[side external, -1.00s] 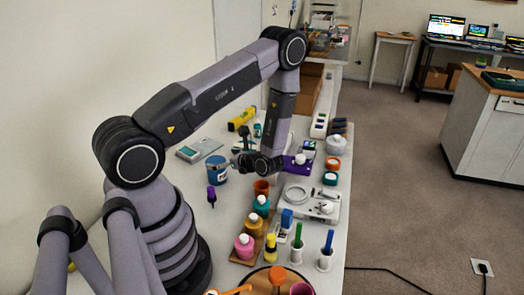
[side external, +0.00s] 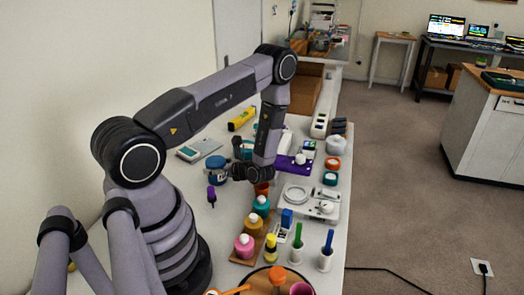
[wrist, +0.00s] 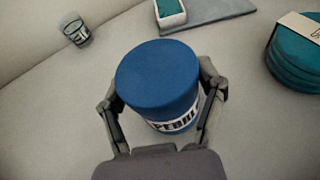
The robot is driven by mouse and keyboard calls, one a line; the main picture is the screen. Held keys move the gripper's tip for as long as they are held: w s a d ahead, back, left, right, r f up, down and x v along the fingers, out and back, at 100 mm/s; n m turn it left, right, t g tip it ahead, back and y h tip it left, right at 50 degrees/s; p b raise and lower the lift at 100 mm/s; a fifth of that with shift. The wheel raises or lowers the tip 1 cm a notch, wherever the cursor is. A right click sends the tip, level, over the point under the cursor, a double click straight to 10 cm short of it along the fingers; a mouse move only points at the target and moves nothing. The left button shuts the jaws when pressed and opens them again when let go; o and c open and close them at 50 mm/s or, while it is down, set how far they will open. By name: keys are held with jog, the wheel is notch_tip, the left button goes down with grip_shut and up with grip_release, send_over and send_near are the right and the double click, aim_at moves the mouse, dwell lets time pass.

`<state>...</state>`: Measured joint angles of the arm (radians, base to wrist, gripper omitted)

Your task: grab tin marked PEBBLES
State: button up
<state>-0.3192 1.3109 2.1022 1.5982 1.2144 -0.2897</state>
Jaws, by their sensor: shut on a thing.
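The tin marked PEBBLES (wrist: 158,80) is blue with a white label, and part of the lettering shows in the wrist view. It stands between the two fingers of my gripper (wrist: 163,115), which touch it on both sides. In the side external view the blue tin (side external: 215,168) is at the left of the bench, and my gripper (side external: 226,174) reaches it from the right. The tin looks upright. The gripper hides part of its side, and I cannot tell whether its base touches the bench.
A teal stack (wrist: 296,55) lies to the right in the wrist view, with a small teal-filled container (wrist: 170,12) at the top and a small cup (wrist: 74,30) at the upper left. A purple bottle (side external: 211,196) stands near the tin. Coloured bottles (side external: 244,246) crowd the front.

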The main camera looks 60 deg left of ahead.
jog(key=c, duration=0.5)
jog(key=shift+o, duration=0.2)
